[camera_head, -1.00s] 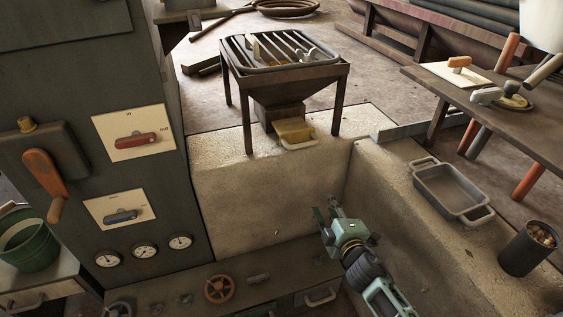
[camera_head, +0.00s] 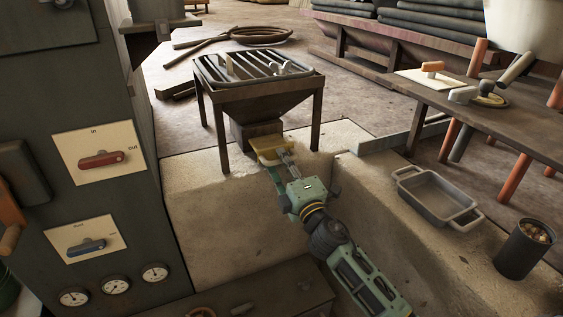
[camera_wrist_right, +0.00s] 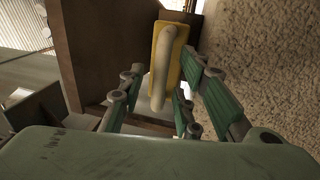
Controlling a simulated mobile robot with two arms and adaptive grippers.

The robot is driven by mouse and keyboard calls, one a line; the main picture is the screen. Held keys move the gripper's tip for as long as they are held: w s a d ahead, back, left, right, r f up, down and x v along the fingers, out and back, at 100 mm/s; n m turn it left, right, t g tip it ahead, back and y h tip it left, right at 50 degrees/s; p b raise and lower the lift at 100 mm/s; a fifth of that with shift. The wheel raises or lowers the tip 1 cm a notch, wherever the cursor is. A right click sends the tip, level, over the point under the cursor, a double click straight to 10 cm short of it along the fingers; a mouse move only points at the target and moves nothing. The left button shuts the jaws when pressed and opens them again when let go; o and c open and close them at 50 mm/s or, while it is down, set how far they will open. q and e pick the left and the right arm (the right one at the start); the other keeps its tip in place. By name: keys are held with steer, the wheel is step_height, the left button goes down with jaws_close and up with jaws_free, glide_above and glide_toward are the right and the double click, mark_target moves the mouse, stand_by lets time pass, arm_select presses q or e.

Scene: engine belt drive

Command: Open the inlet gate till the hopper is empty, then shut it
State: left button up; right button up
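The hopper (camera_head: 262,104) stands on legs at the upper middle of the head view, with a grate (camera_head: 250,68) on top. Some pale pieces lie on the grate; the inside of the hopper is hidden. The yellow inlet gate (camera_head: 268,150) sits at the foot of the hopper's spout, its front partly hidden by my right gripper (camera_head: 279,166). In the right wrist view the gate (camera_wrist_right: 176,45) shows its pale handle (camera_wrist_right: 161,72). My right gripper's fingers (camera_wrist_right: 160,98) are apart, one on each side of the handle's near end. My left gripper is not in view.
A grey panel at the left carries a red lever (camera_head: 101,159) and a blue lever (camera_head: 86,247). A grey tray (camera_head: 432,205) and a dark can (camera_head: 524,250) stand on the right ledge. A wooden bench (camera_head: 480,110) is behind them.

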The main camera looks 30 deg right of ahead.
steer(key=shift+w+r, duration=0.1)
steer(key=shift+w, duration=0.4)
steer(key=shift+c, duration=0.3)
jaws_close()
steer(key=shift+s, duration=0.1)
